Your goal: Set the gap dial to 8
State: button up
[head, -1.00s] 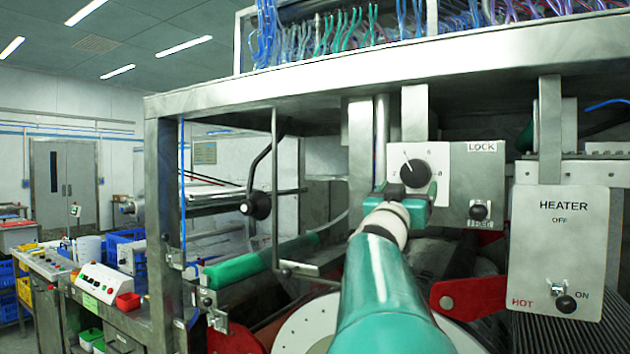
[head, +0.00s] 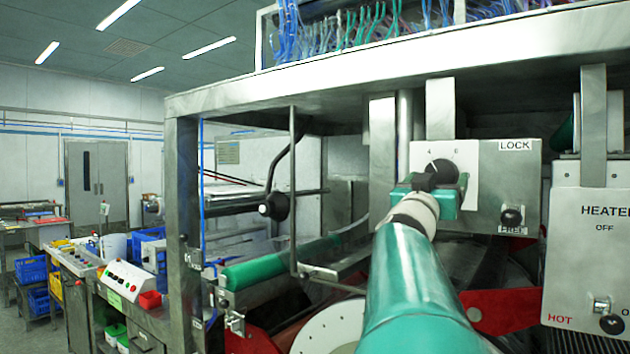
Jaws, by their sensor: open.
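The gap dial (head: 443,166) is a round black knob on a white plate in the upper right of the head view. Only its upper part shows, and a few markings on the plate show above it. My gripper (head: 426,181) is in front of the dial's lower left, with its dark fingers overlapping the knob in the picture. It is open, and I cannot tell whether the fingers touch the knob. My teal arm and gripper hide the lower part of the dial and its plate, so the number it points to is not readable.
A LOCK/FREE lever (head: 512,217) sits right of the dial, its black knob at the FREE end. A HEATER panel (head: 588,260) with a lever is at the far right. A steel frame post (head: 183,240) and a green roller (head: 265,270) stand left of my arm.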

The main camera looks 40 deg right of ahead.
jog(key=shift+d, duration=0.5)
jog(key=shift+w, duration=0.1)
jog(key=c, duration=1)
jog(key=shift+o, duration=0.2)
